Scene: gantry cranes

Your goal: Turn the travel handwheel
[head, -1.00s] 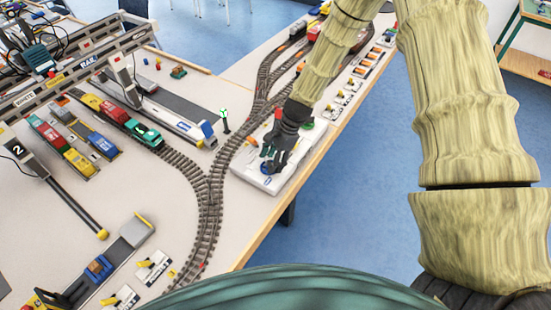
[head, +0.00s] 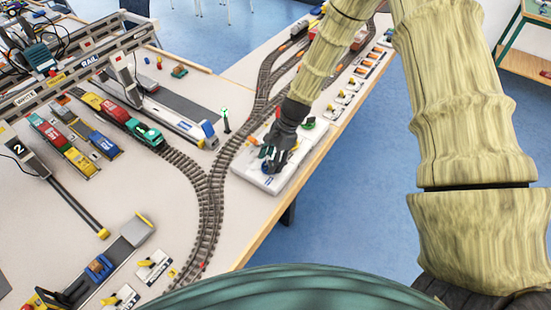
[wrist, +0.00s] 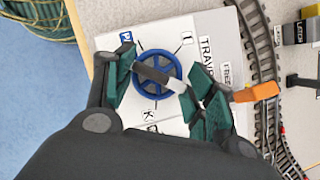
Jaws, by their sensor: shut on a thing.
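The travel handwheel (wrist: 146,97) is a blue spoked wheel on a white panel (wrist: 190,28) lettered TRAV, the rest of the word covered. A dark grey bar (wrist: 155,74) with a pale end lies across the wheel between my fingers. My gripper (wrist: 162,80) is shut on the handwheel, with green-padded fingers on its left and right sides. In the head view my gripper (head: 277,160) is low over the white panel (head: 252,175) at the table's right edge, and it hides most of the wheel.
An orange lever (wrist: 256,92) beside a FREE label stands right of the fingers. Curved track (head: 205,215) runs left of the panel. A signal post with a green light (head: 225,122) stands nearby. Gantry frames and coloured wagons (head: 78,160) fill the left. Blue floor lies right of the table.

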